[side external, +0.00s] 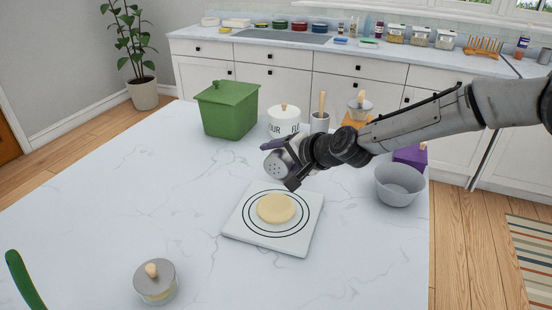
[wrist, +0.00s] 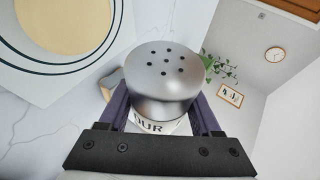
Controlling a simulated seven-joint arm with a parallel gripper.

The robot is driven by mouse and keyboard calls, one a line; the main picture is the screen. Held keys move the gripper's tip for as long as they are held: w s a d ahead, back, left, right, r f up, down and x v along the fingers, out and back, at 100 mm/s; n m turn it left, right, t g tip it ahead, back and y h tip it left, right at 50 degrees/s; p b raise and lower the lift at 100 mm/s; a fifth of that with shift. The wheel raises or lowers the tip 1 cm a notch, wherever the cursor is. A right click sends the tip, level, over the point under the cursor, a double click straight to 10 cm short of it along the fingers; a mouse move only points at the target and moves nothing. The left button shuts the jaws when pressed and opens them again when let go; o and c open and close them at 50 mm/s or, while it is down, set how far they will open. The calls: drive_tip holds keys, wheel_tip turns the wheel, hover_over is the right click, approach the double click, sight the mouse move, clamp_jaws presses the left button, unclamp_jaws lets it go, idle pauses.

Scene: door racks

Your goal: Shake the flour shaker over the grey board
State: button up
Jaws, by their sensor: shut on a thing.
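The flour shaker (side external: 274,163) has a silver metal top with small dark holes. It is tilted on its side above the back edge of the board, with its holed end facing left and down. My gripper (side external: 292,160) is shut on it; in the wrist view my gripper's purple fingers (wrist: 165,113) stand on both sides of the shaker (wrist: 166,80). The grey board (side external: 238,232) with dark rings lies flat on the counter and bears a round pale dough disc (side external: 276,209). The board (wrist: 25,85) and dough (wrist: 62,22) also show at the wrist view's upper left.
A green lidded bin (side external: 228,110), a white flour canister (side external: 284,120) and a utensil cup (side external: 320,122) stand behind. A grey bowl (side external: 400,186) and purple box (side external: 412,155) are at right. A small lidded jar (side external: 156,281) stands front left.

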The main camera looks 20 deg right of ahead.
drive_tip(key=shift+r+n+t+h, duration=0.3)
drive_tip(key=shift+n+t, duration=0.2)
drive_tip(key=shift+t, duration=0.1)
drive_tip(key=shift+r+n+t+h, duration=0.15)
drive_tip(key=shift+n+t+h, duration=0.15)
drive_tip(key=shift+n+t, duration=0.25)
drive_tip(key=shift+w+d+r+n+t+h, duration=0.1)
drive_tip(key=shift+r+n+t+h, duration=0.15)
drive_tip(key=shift+n+t, duration=0.35)
drive_tip(key=shift+r+n+t+h, duration=0.25)
drive_tip(key=shift+n+t, duration=0.1)
drive_tip(key=shift+t, duration=0.3)
drive_tip(key=shift+r, duration=1.45)
drive_tip(key=shift+f, duration=1.5)
drive_tip(key=shift+r, duration=0.1)
